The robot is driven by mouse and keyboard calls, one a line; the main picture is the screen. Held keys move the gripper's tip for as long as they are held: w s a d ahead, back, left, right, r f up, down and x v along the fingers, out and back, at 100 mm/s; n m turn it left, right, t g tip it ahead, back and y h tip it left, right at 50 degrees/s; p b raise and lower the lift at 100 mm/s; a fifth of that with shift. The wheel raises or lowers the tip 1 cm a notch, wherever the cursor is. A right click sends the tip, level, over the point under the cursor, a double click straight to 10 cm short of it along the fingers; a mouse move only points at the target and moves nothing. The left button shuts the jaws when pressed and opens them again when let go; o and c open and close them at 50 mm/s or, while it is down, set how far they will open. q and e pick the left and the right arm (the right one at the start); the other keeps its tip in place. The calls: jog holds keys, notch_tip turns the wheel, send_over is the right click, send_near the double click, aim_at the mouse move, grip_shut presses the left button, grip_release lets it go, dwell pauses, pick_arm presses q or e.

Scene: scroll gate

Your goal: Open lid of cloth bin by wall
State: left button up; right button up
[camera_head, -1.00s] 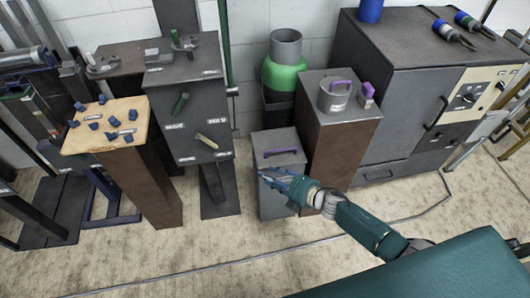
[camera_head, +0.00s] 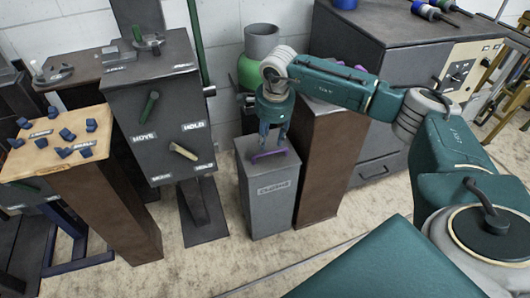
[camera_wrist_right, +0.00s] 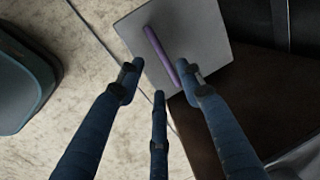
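The cloth bin (camera_head: 270,205) is a grey box with a label on its front, standing on the floor near the wall. Its lid is shut and carries a purple bar handle (camera_head: 268,155). My right gripper (camera_head: 272,140) points down just above the lid, with its fingers near the handle. In the right wrist view the fingers (camera_wrist_right: 160,80) are spread, and the purple handle (camera_wrist_right: 160,55) lies between and beyond the fingertips on the grey lid (camera_wrist_right: 205,40). I cannot tell whether any finger touches it. My left gripper does not show.
A tall brown pedestal (camera_head: 325,165) stands right beside the bin. A grey cabinet (camera_head: 385,60) is farther right. A dark box with MOVE and HOLD labels (camera_head: 155,120) and a wooden-topped stand (camera_head: 60,165) are at left. A green container (camera_head: 250,72) is behind the bin.

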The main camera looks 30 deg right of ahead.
aim_at(267, 154)
jog(key=f, duration=0.3)
jog(key=w+f+b, duration=0.1)
jog(key=f, duration=0.2)
jog(key=shift+w+d+f, duration=0.1)
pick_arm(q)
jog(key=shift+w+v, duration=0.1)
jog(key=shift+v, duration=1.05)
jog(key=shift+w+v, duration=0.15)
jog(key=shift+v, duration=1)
pick_arm(e)
jog(key=shift+w+f, duration=0.15)
jog(key=shift+f, duration=0.45)
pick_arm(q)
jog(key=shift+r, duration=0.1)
pick_arm(e)
grip_shut()
